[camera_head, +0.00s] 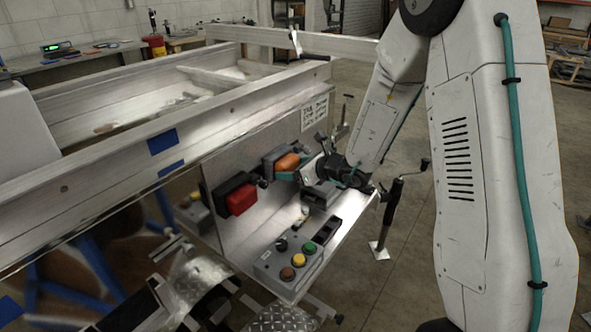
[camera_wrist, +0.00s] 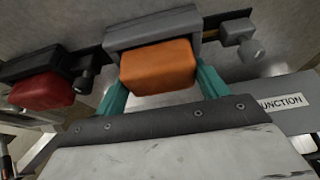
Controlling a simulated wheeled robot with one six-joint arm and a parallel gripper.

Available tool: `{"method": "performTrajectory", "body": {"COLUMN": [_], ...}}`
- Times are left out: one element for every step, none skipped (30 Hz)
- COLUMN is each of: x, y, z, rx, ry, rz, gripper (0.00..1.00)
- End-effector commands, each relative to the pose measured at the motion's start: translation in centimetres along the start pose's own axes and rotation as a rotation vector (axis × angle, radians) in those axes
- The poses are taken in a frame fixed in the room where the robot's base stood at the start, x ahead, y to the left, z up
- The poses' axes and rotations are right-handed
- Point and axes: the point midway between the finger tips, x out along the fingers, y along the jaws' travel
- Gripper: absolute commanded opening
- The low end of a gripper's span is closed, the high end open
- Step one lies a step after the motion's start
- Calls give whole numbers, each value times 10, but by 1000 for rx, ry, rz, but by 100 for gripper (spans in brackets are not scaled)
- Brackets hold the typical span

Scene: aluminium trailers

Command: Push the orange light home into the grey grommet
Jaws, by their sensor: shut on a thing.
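The orange light (camera_head: 287,162) is at the grey grommet (camera_head: 270,158) on the upright panel. In the wrist view the orange light (camera_wrist: 158,68) sits partly inside the mouth of the grey grommet (camera_wrist: 152,28), with much of its body standing out toward me. My gripper (camera_head: 303,172) has its teal fingers on both sides of the light; they also show in the wrist view (camera_wrist: 160,85). It is shut on the light. The back of the light is hidden inside the grommet, so I cannot tell how deep it sits.
A red light (camera_head: 241,198) in a dark housing is left of the orange one. A control box (camera_head: 290,262) with coloured buttons lies on the shelf below. A small grey block (camera_wrist: 240,38) sits right of the grommet. The trailer frame (camera_head: 230,115) runs behind.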

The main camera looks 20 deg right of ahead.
Motion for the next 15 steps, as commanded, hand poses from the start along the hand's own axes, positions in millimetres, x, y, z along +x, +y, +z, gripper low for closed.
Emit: {"method": "performTrajectory", "body": {"x": [1,2,3,4,4,5,6,6,6,6,6,6,6,6,6], "y": [0,0,0,0,0,0,0,0,0,0,0,0,0,0,0], "z": [1,1,1,1,2,2,2,2,2,2,2,2,2,2,2], "rx": [0,0,0,0,0,1,1,1,1,1,1,1,1,1,1], "ry": [0,0,0,0,0,0,0,0,0,0,0,0,0,0,0], "rz": [0,0,0,0,0,0,0,0,-1,-1,-1,0,0,0,0], "gripper": [46,46,46,46,46,46,46,75,86,95,98,98,98,98,98]}}
